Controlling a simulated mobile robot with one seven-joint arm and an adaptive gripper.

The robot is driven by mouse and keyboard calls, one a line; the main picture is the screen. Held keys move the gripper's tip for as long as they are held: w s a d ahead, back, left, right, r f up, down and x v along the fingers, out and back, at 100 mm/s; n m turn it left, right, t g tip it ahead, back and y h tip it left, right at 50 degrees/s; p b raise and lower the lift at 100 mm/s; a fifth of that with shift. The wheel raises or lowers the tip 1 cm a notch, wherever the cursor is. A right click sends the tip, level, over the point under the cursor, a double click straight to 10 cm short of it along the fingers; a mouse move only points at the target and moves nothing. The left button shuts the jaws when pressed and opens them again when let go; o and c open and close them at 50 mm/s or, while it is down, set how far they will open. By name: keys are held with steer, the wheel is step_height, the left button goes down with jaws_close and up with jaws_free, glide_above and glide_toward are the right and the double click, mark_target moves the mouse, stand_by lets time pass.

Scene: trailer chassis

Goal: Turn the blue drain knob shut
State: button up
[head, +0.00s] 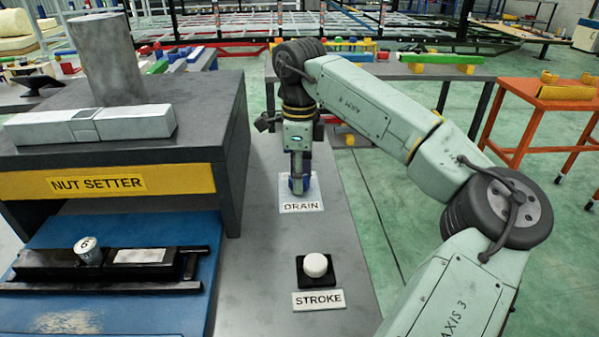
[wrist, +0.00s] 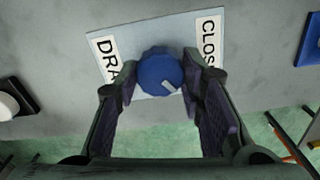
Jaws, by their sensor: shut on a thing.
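The blue drain knob (wrist: 158,73) is round with a ridged edge and a short pale pointer mark at its lower right in the wrist view. It stands on a light plate (wrist: 180,28) lettered "DRA…" on the left and "CLOS…" on the right; the rest of the lettering is hidden. My gripper (wrist: 160,82) has one finger on each side of the knob and is shut on it. In the head view, my gripper (head: 299,186) points straight down over the DRAIN label (head: 301,207), and mostly hides the knob.
A white round STROKE button (head: 316,265) on a black base is nearer on the same grey bench (head: 345,240). The NUT SETTER machine (head: 120,150) stands close on the left, with a grey cylinder on top. An orange table (head: 545,95) is at the far right.

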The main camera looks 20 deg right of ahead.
steer(key=n, duration=0.5)
steer(key=shift+n+p, duration=0.35)
steer(key=shift+n, duration=0.05)
steer(key=n, duration=0.5)
steer(key=shift+n, duration=0.3)
steer(key=o, duration=1.1)
steer(key=shift+o, duration=0.2)
step_height(320, 180, up, 12)
